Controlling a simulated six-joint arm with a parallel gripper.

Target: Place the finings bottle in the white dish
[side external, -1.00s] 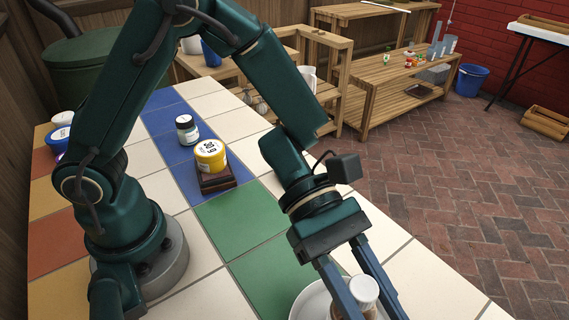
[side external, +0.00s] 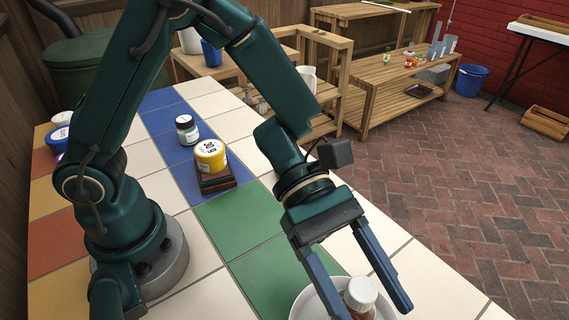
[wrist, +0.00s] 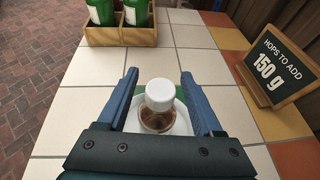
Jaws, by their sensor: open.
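The finings bottle (side external: 361,295) is a small brown bottle with a white cap. It stands in the white dish (side external: 304,303) at the bottom of the side view, and its lower part is cut off there. In the wrist view the bottle (wrist: 158,112) is upright, with the white dish (wrist: 183,122) around and below it. My gripper (side external: 372,312) is open, with one blue finger on each side of the bottle. In the wrist view a gap shows between each finger and the bottle.
A yellow tub (side external: 210,155) sits on a dark block, with a small white-capped jar (side external: 186,130) behind it. A hops sign (wrist: 276,69) stands right of my gripper in the wrist view, and a wooden crate of green bottles (wrist: 120,33) lies beyond. Tiles between are clear.

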